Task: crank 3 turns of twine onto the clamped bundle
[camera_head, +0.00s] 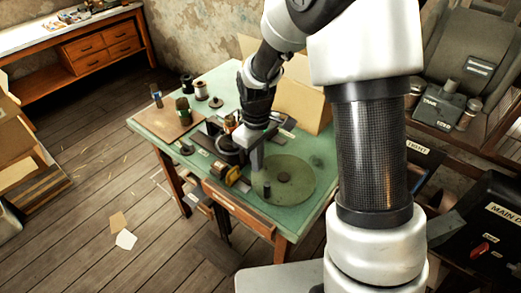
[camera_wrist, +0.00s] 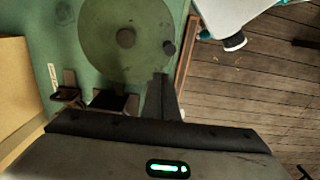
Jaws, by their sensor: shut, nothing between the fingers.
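The flat round green wheel (camera_head: 298,190) lies on the green table, with a dark hub at its centre. Its dark upright crank knob (camera_head: 267,189) stands near the rim, on the front left side. In the wrist view the wheel (camera_wrist: 105,55) and knob (camera_wrist: 169,47) show beyond my fingers. My gripper (camera_head: 257,168) points down over the wheel's left part, shut and empty. In the wrist view its fingertips (camera_wrist: 160,77) are a little short of the knob, apart from it. A dark machine (camera_head: 226,152) stands left of the wheel; the bundle and twine cannot be made out.
A yellow-and-black item (camera_head: 233,175) sits at the table's front edge, left of the wheel. Jars and spools (camera_head: 201,90) stand at the table's (camera_head: 222,76) far left. A cardboard box (camera_head: 304,95) stands behind my gripper. The wheel's right side is clear.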

